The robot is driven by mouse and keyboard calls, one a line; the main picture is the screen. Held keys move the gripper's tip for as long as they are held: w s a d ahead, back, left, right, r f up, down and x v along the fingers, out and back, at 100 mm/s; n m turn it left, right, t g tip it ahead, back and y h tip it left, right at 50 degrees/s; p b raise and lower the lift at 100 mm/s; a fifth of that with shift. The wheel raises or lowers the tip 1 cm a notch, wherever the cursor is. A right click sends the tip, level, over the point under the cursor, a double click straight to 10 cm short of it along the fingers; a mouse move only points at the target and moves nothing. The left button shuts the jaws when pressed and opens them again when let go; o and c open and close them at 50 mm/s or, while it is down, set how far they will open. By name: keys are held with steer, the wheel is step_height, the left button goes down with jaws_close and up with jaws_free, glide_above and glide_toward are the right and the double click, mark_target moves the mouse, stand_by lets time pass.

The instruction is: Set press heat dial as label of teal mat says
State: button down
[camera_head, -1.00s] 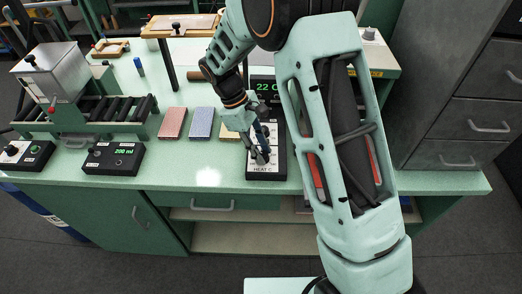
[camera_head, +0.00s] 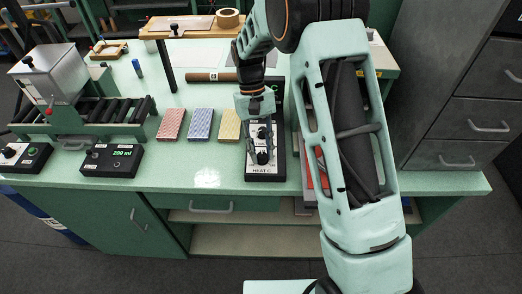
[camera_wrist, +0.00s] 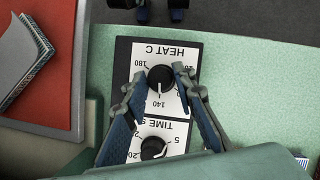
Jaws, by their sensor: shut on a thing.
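The press control box (camera_head: 281,170) stands at the front edge of the bench, with a white plate marked HEAT C. In the wrist view its black heat dial (camera_wrist: 160,78) sits between my fingertips, and its pale pointer mark faces about the printed 140. My gripper (camera_head: 262,154) points down at the box and is shut on the heat dial; it also shows in the wrist view (camera_wrist: 159,80). A second black dial, the time dial (camera_wrist: 152,148), lies nearer my palm. I cannot make out a teal mat or its label.
Red (camera_head: 171,125), blue (camera_head: 201,125) and yellow (camera_head: 229,125) slabs lie left of the box. Another control box (camera_head: 112,160) reads 200 ml. A roller machine (camera_head: 85,118) stands at the left. My arm covers the bench right of the press box.

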steer(key=shift+m, duration=0.5)
steer(key=c, duration=1.6)
jaws_free()
steer(key=d+v, duration=0.1)
steer(key=v, duration=1.1)
steer(key=shift+a, duration=0.25)
